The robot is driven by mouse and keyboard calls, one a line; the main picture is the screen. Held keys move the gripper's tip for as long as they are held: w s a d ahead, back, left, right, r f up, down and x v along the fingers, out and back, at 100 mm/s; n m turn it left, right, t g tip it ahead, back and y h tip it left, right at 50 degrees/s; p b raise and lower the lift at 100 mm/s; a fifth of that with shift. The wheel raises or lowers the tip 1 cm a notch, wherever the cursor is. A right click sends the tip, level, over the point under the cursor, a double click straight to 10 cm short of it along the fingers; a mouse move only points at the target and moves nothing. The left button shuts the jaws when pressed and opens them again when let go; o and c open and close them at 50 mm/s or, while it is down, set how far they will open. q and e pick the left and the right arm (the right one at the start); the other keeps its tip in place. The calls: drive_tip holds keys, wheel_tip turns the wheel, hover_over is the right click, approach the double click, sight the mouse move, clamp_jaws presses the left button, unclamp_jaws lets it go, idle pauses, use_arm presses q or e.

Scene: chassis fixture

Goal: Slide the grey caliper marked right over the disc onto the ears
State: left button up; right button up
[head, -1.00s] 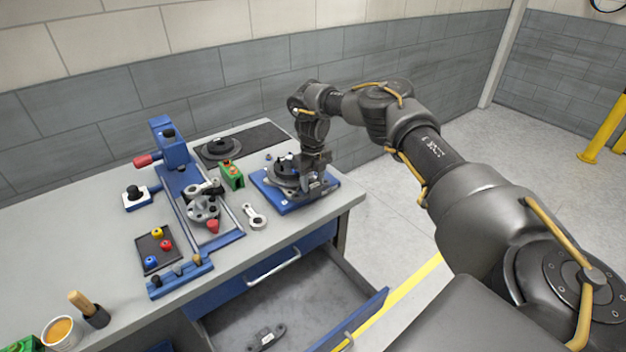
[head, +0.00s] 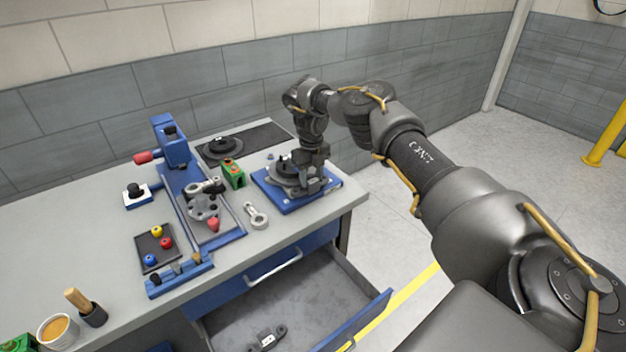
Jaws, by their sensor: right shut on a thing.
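The disc (head: 284,178) sits on a blue fixture base (head: 296,205) near the table's right end. My right gripper (head: 309,180) reaches down from above at the disc's right side. It is shut on a dark grey part, which I take for the grey caliper (head: 315,186). The part is at the disc's right edge. My gripper hides much of it, and I cannot make out its marking, the ears or whether it touches them. My left gripper is not in view.
A green block (head: 233,174) and a small grey link (head: 256,216) lie left of the fixture. A blue press rig (head: 178,165) stands further left. Another dark disc (head: 222,147) lies behind. An open drawer (head: 300,296) juts out below the front edge.

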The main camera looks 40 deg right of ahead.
drive_tip(key=shift+r, duration=0.1)
idle(0.3)
drive_tip(key=shift+p, duration=0.4)
drive_tip(key=shift+w+f+b, duration=0.25)
drive_tip(key=shift+w+b, duration=0.05)
drive_tip(key=shift+b, duration=0.25)
drive_tip(key=shift+w+r, duration=0.15)
drive_tip(key=shift+w, duration=0.2)
drive_tip(key=shift+r, duration=0.1)
idle(0.4)
